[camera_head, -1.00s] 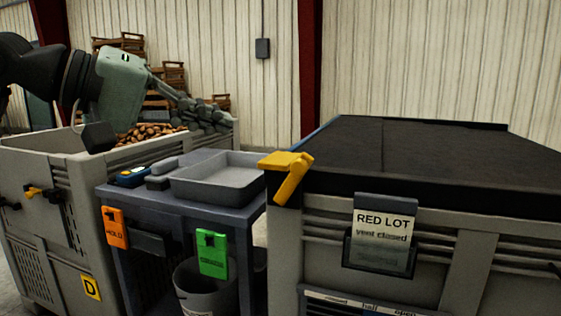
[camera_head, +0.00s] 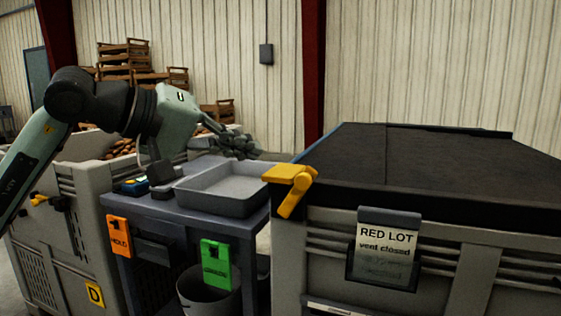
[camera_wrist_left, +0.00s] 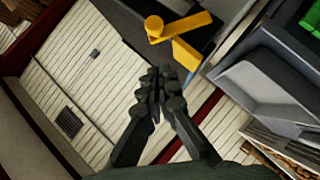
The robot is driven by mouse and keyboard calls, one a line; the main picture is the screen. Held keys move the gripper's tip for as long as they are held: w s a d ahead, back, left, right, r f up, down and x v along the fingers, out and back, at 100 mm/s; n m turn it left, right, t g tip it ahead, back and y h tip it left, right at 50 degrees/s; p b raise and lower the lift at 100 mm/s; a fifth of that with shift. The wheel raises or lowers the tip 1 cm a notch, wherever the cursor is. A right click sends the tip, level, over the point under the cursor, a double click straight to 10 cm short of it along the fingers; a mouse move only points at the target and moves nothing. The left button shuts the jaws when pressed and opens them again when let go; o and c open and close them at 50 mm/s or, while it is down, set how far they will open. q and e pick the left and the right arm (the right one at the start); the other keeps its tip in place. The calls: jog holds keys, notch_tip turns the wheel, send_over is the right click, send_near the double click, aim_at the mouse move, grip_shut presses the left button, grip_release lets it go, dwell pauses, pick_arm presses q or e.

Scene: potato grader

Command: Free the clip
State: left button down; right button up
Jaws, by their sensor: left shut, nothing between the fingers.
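The yellow clip (camera_head: 290,187) sits on the near left corner of the black-covered bin, its lever hanging down at a slant over the dark edge. It also shows in the left wrist view (camera_wrist_left: 176,36), beyond the fingertips. My left gripper (camera_head: 243,146) is shut and empty, above the back of the grey tray, left of and behind the clip, apart from it. In the left wrist view its fingers (camera_wrist_left: 158,80) are together with nothing between them. My right gripper is not in view.
A dark cart holds the grey tray (camera_head: 222,204); orange (camera_head: 118,235) and green (camera_head: 216,264) tags hang on its front. The black cover (camera_head: 440,160) lies over the right bin, which bears a RED LOT sign (camera_head: 386,240). A crate of potatoes (camera_head: 85,180) stands left.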

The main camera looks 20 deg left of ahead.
pick_arm(q)
jog(key=w+d+f, duration=0.3)
jog(key=d+f, duration=0.1)
jog(key=d, duration=0.1)
jog(key=shift+w+p, duration=0.15)
jog(key=shift+p, duration=0.25)
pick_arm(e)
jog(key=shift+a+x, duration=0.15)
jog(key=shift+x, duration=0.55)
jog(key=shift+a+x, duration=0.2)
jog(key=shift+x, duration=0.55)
pick_arm(q)
jog(key=shift+a, duration=0.1)
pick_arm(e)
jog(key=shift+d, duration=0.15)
pick_arm(q)
jog(key=shift+d+m+y, duration=0.3)
jog(key=shift+d, duration=0.05)
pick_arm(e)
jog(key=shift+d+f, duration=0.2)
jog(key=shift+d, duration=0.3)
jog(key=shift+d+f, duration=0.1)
